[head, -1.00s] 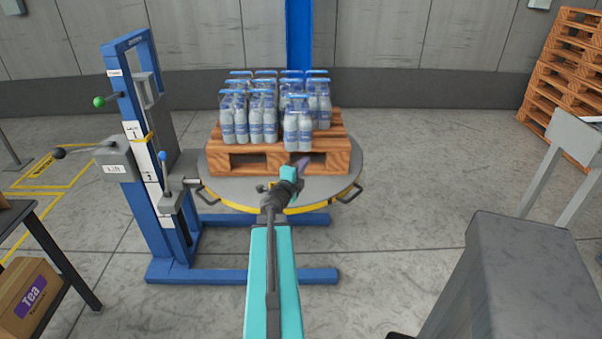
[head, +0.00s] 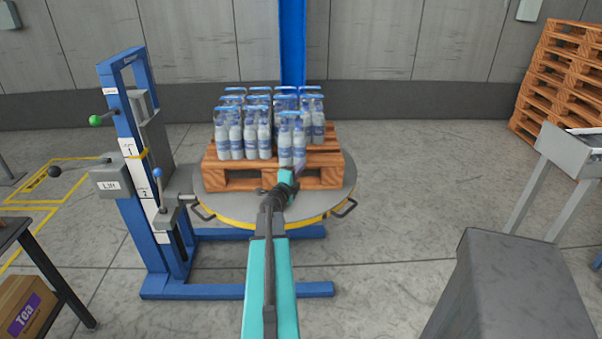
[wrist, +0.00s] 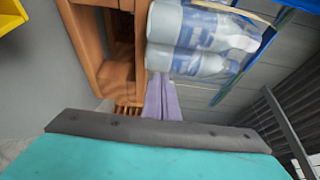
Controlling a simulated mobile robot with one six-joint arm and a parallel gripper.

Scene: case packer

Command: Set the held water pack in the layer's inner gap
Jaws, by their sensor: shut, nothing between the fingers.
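My gripper (head: 297,168) is shut and empty at the front edge of the pallet. A water pack (head: 292,140) of clear bottles with blue caps stands upright at the front of the layer, just beyond the fingertips. In the wrist view, the purple fingers (wrist: 162,98) lie together beside two bottles (wrist: 192,45), with nothing between them; whether they touch the bottles is unclear. The other water packs (head: 240,135) stand close together on the wooden pallet (head: 232,178), to the left and behind. The front pack hides the inner gap.
The pallet rests on a round grey turntable (head: 330,205) with a yellow rim. A blue lift post (head: 140,200) with levers stands at left. A grey machine (head: 510,290) is at right. The pallet's right front corner is bare.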

